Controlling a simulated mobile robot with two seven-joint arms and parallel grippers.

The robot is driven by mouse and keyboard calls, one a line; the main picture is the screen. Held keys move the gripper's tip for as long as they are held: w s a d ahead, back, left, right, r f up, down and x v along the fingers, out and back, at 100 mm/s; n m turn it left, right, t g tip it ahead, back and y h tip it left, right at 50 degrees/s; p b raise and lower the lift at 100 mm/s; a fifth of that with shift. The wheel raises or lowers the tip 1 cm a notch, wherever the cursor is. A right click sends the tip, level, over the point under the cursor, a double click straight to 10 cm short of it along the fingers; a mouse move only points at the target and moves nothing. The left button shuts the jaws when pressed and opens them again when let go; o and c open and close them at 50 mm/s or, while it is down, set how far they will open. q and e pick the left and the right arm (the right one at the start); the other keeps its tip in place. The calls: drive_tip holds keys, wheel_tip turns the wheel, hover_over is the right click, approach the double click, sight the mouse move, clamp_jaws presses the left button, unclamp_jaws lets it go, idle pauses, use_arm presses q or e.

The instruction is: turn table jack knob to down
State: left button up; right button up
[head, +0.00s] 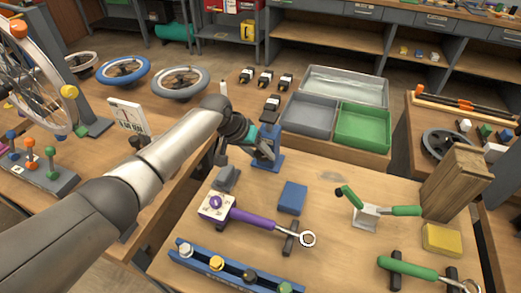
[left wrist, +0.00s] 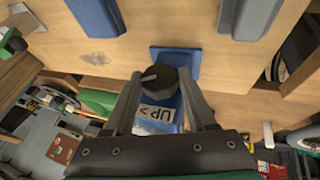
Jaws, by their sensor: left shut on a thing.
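The blue table jack (head: 268,161) stands at the far edge of the wooden table, beyond the purple-handled tool. In the left wrist view its dark round knob (left wrist: 160,84) faces the camera, with a light pointer mark at its left side. A white label reading "UP" with an arrow (left wrist: 157,115) sits beside the knob. My left gripper (head: 262,147) reaches the jack from the left. In the left wrist view, the fingers of my left gripper (left wrist: 163,92) are shut on the knob, one on each side. My right gripper is in no view.
A blue block (head: 292,198) and a purple-handled tool (head: 250,217) lie near the jack. Grey (head: 309,115) and green bins (head: 363,126) stand behind it. A green-handled clamp (head: 370,210) and wooden block (head: 455,180) are to the right.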

use_arm(q)
drive_tip(key=shift+f+n+g+h+b, duration=0.15)
drive_tip(key=shift+n+g+h+b, duration=0.2)
drive_tip(key=shift+h+b, duration=0.7)
drive_tip(key=shift+h, duration=0.25)
drive_tip(key=o, duration=1.4)
drive_tip(key=shift+c, duration=0.2)
drive_tip(key=shift+a, duration=0.1)
drive_tip(key=shift+a+r+p, duration=0.35)
drive_tip(key=shift+r+p, duration=0.05)
drive_tip(key=shift+r, duration=0.15)
drive_tip(key=p+v, duration=0.3)
drive_tip(key=v, duration=1.1)
